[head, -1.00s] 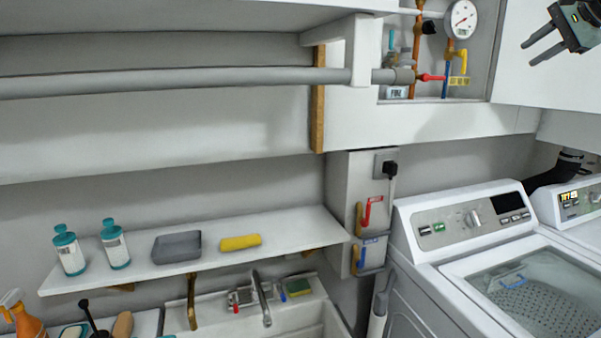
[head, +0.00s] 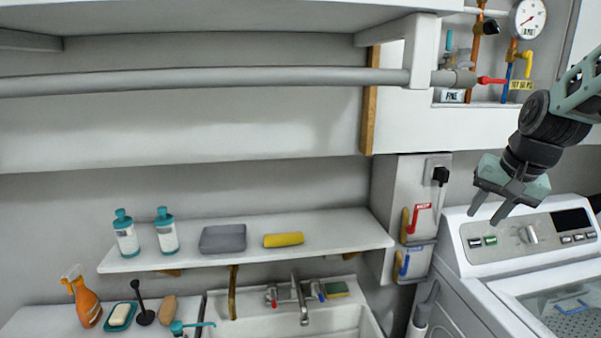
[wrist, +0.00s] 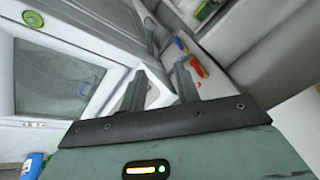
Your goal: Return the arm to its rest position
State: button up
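My gripper (head: 491,213) hangs at the right of the head view, on my arm coming in from the right edge. It is in the air, in front of the washing machine's control panel in the picture. Its two fingers are apart with nothing between them.
A washing machine (head: 456,262) stands at the lower right. A wall shelf (head: 345,228) holds two bottles, a grey block and a yellow item. Below are a sink (head: 340,322) and an orange spray bottle (head: 86,304). A grey pipe (head: 220,80) runs above.

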jog(key=s+a+f+n+g, duration=0.2)
jog(key=s+a+f+n, duration=0.55)
jog(key=s, duration=0.55)
jog(key=s+a+f+n+g+b, duration=0.1)
jog(key=s+a+f+n+b, duration=0.2)
jog(key=s+a, duration=0.3)
jog(key=s+a+f+n+g+b, duration=0.1)
jog(key=s+a+f+n+b, duration=0.3)
jog(key=a, duration=0.9)
jog(key=s, duration=0.3)
jog(key=shift+s+f, duration=0.15)
